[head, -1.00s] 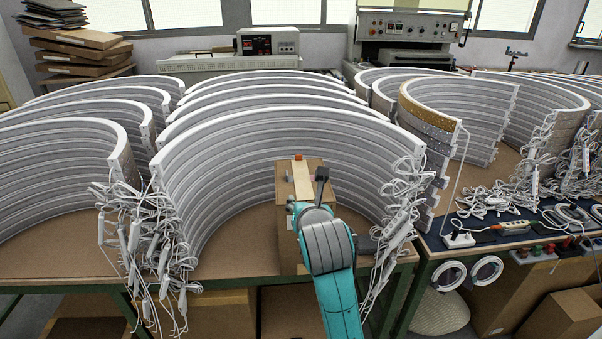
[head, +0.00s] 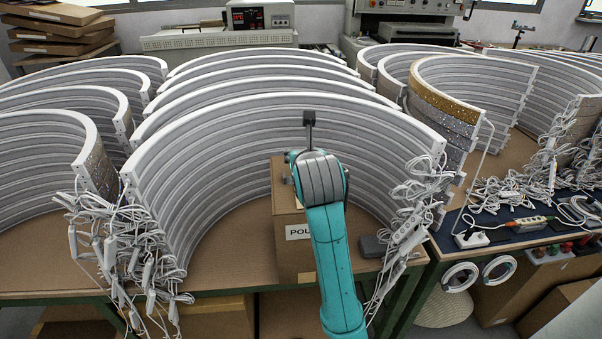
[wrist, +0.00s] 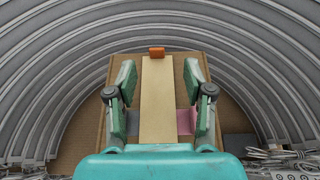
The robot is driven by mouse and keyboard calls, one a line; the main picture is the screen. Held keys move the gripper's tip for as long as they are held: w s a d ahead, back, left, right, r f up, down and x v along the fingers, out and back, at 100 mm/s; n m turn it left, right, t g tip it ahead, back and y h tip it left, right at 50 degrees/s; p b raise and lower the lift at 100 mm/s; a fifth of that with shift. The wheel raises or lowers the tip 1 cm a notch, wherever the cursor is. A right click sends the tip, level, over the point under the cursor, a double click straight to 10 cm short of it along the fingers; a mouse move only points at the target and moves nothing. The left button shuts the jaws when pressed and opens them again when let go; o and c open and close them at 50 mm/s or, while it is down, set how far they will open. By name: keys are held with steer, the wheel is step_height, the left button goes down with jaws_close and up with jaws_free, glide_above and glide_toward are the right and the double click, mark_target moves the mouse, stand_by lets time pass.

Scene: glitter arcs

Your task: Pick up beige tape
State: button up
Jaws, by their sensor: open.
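A beige strip (wrist: 157,100), which looks like the beige tape, lies lengthwise along the top of a cardboard box (head: 292,262). In the wrist view an orange block (wrist: 156,52) sits at its far end. A grey piece (wrist: 132,122) and a pink piece (wrist: 186,121) lie on either side of it. My gripper (wrist: 160,76) is open, its green fingers to the left and right of the strip, with nothing held. I cannot tell its height above the box. In the head view my arm hides most of the box top and the strip.
Tall stacked white arcs (head: 215,135) curve around the back and sides of the box. Bundles of white cables (head: 415,205) hang at their ends. A dark grey block (head: 373,246) lies right of the box. Bare table (head: 225,255) shows to its left.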

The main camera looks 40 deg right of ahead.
steer(key=shift+a+x, duration=0.2)
steer(key=shift+x, duration=3.55)
steer(key=shift+f, duration=0.2)
steer(key=c, duration=0.9)
